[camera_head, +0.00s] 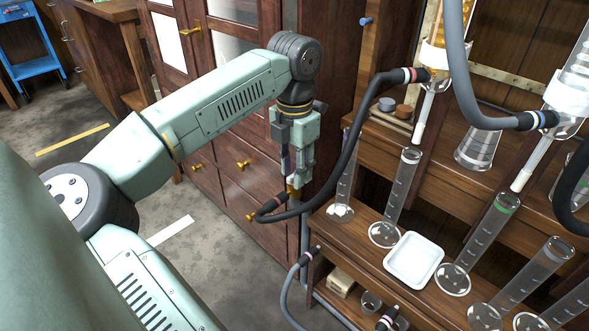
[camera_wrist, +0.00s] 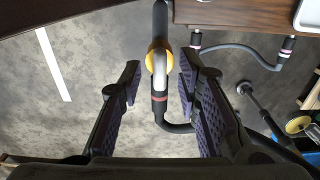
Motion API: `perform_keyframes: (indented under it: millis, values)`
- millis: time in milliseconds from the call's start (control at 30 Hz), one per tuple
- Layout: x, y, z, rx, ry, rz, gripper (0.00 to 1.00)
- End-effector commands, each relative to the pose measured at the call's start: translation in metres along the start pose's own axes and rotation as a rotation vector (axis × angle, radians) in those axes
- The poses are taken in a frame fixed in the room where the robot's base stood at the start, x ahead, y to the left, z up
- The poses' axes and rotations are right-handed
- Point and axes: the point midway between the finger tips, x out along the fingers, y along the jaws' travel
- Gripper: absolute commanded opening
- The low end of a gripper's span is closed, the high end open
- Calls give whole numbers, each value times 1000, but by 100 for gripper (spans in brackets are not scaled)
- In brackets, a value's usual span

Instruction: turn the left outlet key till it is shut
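My gripper (camera_head: 294,174) points down over a brass outlet fitting (camera_head: 293,193) at the left end of the bench. In the wrist view my gripper (camera_wrist: 158,84) is open, with one dark padded finger on each side of the outlet. There the outlet shows as a yellow-orange collar (camera_wrist: 159,50) on a grey pipe, with a pale spout below. A red-banded hose end (camera_wrist: 159,99) sits under it. I see a gap on each side and no clear contact. I cannot make out the key apart from the fitting, nor its angle.
A dark hose (camera_head: 345,160) runs from the outlet up to a glass condenser (camera_head: 433,55). Several glass cylinders and a white tray (camera_head: 413,259) stand on the bench (camera_head: 350,250) to the right. Cabinets (camera_head: 235,140) stand behind my arm. The floor at left is mostly clear.

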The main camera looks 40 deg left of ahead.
Motion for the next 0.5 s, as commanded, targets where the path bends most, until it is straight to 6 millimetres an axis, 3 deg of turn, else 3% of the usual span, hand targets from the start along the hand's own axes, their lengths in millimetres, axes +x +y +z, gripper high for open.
perform_keyframes:
  millis: [267, 500]
  values:
    - [2, 0, 0, 0, 0, 0, 31]
    - [1, 0, 0, 0, 0, 0, 16]
